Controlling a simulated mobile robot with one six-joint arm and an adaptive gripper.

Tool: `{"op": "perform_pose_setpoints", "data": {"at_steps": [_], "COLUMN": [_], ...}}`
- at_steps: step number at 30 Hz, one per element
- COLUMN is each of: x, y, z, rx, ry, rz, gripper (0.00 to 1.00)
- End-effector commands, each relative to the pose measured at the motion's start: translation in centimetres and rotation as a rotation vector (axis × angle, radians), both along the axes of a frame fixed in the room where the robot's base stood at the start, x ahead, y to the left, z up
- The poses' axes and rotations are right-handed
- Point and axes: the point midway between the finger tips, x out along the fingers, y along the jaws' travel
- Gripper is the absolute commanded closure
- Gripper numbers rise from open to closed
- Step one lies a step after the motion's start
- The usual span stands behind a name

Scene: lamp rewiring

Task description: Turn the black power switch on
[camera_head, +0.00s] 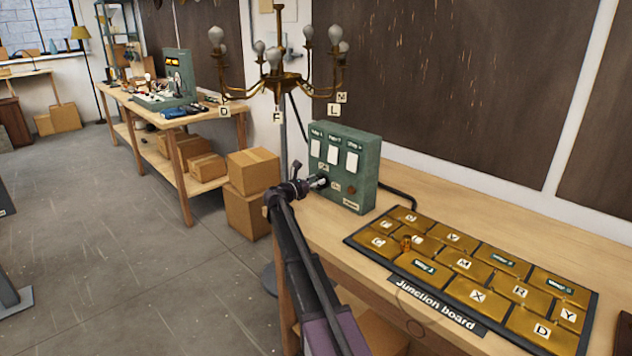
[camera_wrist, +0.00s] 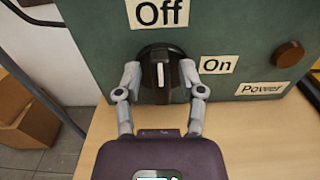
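The black power switch (camera_wrist: 161,78) is a round rotary knob on the front of a green box (camera_head: 357,143). Its white pointer mark stands upright, toward the "Off" label (camera_wrist: 162,13). My gripper (camera_wrist: 160,72) is open, with one finger on each side of the knob's raised handle. Gaps show between the handle and both fingers. In the head view my gripper (camera_head: 318,182) is at the box's lower left front and covers most of the switch.
A brown round button (camera_wrist: 287,55) sits right of the switch, above a "Power" label. The junction board (camera_head: 484,270) with brass tiles lies on the bench to the right. A chandelier (camera_head: 277,83) hangs above left. Cardboard boxes (camera_head: 253,171) stand left of the bench.

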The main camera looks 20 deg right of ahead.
Motion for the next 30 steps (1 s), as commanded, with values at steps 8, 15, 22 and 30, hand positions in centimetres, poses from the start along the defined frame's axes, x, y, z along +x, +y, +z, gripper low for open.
{"op": "perform_pose_setpoints", "data": {"at_steps": [8,15,22,30], "x": [0.00,-0.02,-0.11,-0.37], "y": [-0.14,-0.22,-0.31,-0.45], "z": [0.01,0.02,0.02,-0.03], "rx": [0.000,0.004,0.027,0.089], "ry": [0.000,-0.013,-0.082,-0.253], "rz": [-0.001,-0.001,-0.002,-0.002], "gripper": [1.00,1.00,1.00,1.00]}}
